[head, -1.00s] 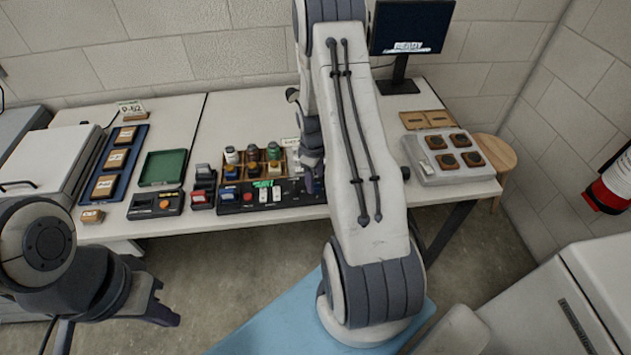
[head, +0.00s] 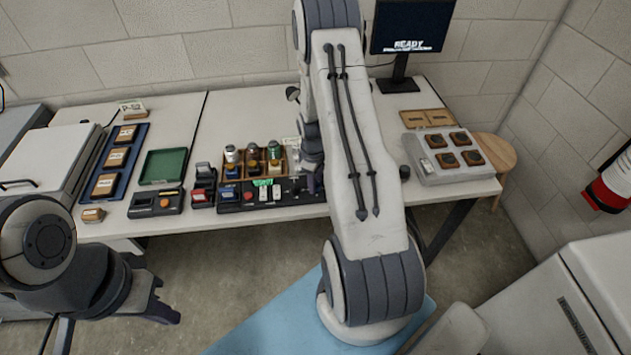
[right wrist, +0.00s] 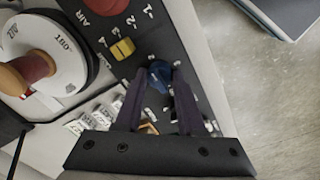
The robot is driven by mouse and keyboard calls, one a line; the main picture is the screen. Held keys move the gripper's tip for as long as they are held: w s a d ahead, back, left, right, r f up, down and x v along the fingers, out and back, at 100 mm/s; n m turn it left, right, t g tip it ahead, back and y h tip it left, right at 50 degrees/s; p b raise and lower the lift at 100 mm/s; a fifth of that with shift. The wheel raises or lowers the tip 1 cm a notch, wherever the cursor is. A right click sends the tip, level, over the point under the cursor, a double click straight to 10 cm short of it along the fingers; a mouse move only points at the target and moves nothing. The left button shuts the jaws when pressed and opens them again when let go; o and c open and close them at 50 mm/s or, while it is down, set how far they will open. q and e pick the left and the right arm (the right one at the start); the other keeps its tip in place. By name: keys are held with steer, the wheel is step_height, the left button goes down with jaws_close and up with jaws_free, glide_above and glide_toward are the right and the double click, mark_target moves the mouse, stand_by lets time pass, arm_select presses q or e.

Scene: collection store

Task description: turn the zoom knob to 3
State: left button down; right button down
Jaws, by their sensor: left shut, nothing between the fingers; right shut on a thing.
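A small blue knob (right wrist: 159,74) sits on a black control panel (right wrist: 150,38) in the right wrist view, with white marks around it. Its label and pointer cannot be read, so I cannot tell its setting or confirm it as the zoom knob. My right gripper (right wrist: 158,82) is shut on this knob, one dark finger on each side. In the head view my right gripper (head: 313,181) is at the right end of the panel (head: 250,208), and my arm hides the knob. My left gripper (head: 168,312) is shut and empty, low at the left, away from the table.
A yellow knob (right wrist: 122,49) and a red control (right wrist: 106,4) are close by on the panel. A white dial marked 180° (right wrist: 62,48) stands beside it. A wooden rack of bottles (head: 292,157), a green tray (head: 163,166) and a monitor (head: 410,27) are on the table.

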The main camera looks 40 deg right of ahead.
steer(key=m+b, duration=0.1)
steer(key=m, duration=0.3)
steer(key=shift+b, duration=0.35)
steer(key=m+b, duration=0.1)
steer(key=m, duration=0.4)
steer(key=shift+w+b, duration=0.1)
steer(key=shift+b, duration=0.3)
steer(key=m+b, duration=0.1)
steer(key=m, duration=0.3)
steer(key=shift+m+g, duration=0.3)
steer(key=shift+m, duration=0.1)
steer(key=shift+m+b, duration=0.3)
steer(key=shift+m, duration=1.6)
steer(key=c, duration=0.5)
jaws_free()
